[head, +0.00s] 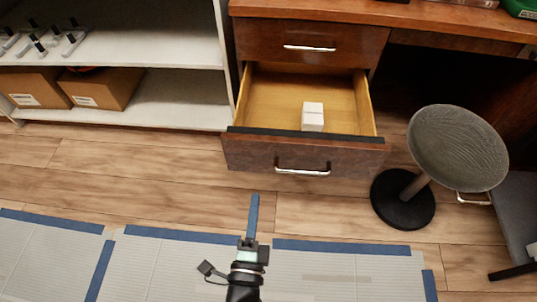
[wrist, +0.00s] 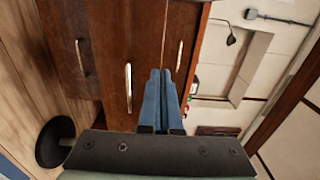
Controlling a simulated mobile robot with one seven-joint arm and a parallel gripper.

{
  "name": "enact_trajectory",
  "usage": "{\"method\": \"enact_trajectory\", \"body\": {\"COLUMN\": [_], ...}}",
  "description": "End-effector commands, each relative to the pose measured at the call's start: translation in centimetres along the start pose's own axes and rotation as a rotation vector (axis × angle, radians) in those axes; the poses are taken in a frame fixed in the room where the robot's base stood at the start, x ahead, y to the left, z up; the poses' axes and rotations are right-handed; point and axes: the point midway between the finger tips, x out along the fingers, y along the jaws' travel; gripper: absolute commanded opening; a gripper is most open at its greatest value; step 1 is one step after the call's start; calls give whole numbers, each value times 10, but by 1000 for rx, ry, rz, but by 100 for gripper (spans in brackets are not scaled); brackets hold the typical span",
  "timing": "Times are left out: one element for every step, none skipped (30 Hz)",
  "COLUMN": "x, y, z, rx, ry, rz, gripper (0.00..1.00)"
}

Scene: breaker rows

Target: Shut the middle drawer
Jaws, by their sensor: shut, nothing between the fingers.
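The middle drawer (head: 260,152) of the brown wooden desk is pulled out in the head view, with a bar handle (head: 303,171) on its front. A small white box (head: 312,116) lies inside it. In the wrist view the drawer fronts appear turned sideways, and the middle drawer's front (wrist: 112,45) shows with its handle (wrist: 128,88). My gripper (head: 254,197) has long blue fingers, shut and empty. In the head view it shows below the drawer front, left of the handle, apparently apart from it. In the wrist view the fingertips (wrist: 160,71) point toward the desk.
The top drawer (head: 260,42) is shut above. A round grey stool (head: 458,147) stands right of the open drawer. White shelves (head: 170,100) with cardboard boxes (head: 103,89) stand to the left. The wooden floor before the drawer is clear, with blue-taped mats nearer me.

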Motion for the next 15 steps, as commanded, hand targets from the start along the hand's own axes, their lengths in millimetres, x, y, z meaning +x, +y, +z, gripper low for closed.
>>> {"method": "enact_trajectory", "body": {"x": [4,8,13,18,23,31,37,43,52,58,64,72,79,84,92], "y": [0,0,-1,-1,-1,-1,-1,-1,-1,-1,-1,-1,-2,-1,-1], "z": [0,0,0,0,0,0,0,0,0,0,0,0,0,0,0], "rx": [2,2,1,1,2,2,1,0,0,1,1,0,0,-1,-1], "ry": [2,2,2,3,2,2,2,2,1,2,2,1,2,2,1], "rz": [-2,-2,-3,-4,-5,-5,-6,-6,-5,-6,-5,-5,-6,-5,-5], "gripper": [0,0,0,0,0,0,0,0,0,0,0,0,0,0,0]}}
